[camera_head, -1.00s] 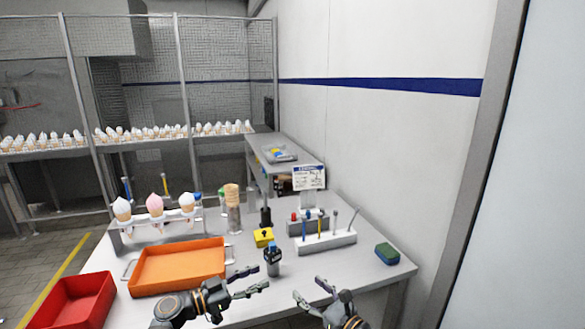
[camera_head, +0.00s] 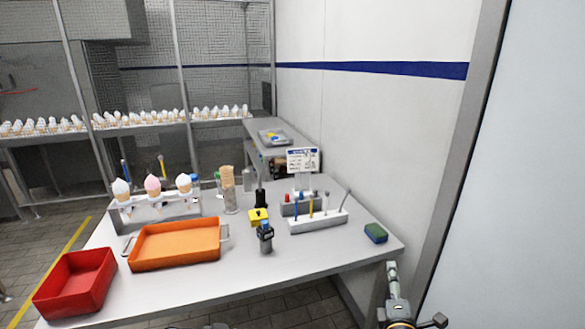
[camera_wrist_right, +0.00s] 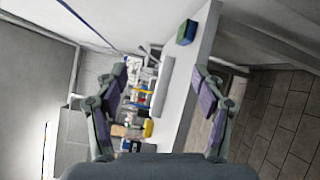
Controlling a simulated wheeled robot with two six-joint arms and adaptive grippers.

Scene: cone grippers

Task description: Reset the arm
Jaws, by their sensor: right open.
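My right gripper (camera_head: 413,296) is at the bottom right of the head view, off the table's right front corner. In the right wrist view, my right gripper (camera_wrist_right: 161,72) has its two fingers wide apart, with nothing between them; the table and its items show beyond them. Only a dark sliver, perhaps of my left arm, shows at the bottom edge of the head view, and no left fingers are visible. The white table (camera_head: 310,262) stands in front, with its front edge clear of both grippers.
On the table are an orange tray (camera_head: 176,245), a red bin (camera_head: 76,284), a cone rack (camera_head: 158,208), a dark bottle (camera_head: 265,238), a yellow block (camera_head: 258,216), a tool holder (camera_head: 318,222) and a green-blue sponge (camera_head: 376,233). A wall and door frame stand at right.

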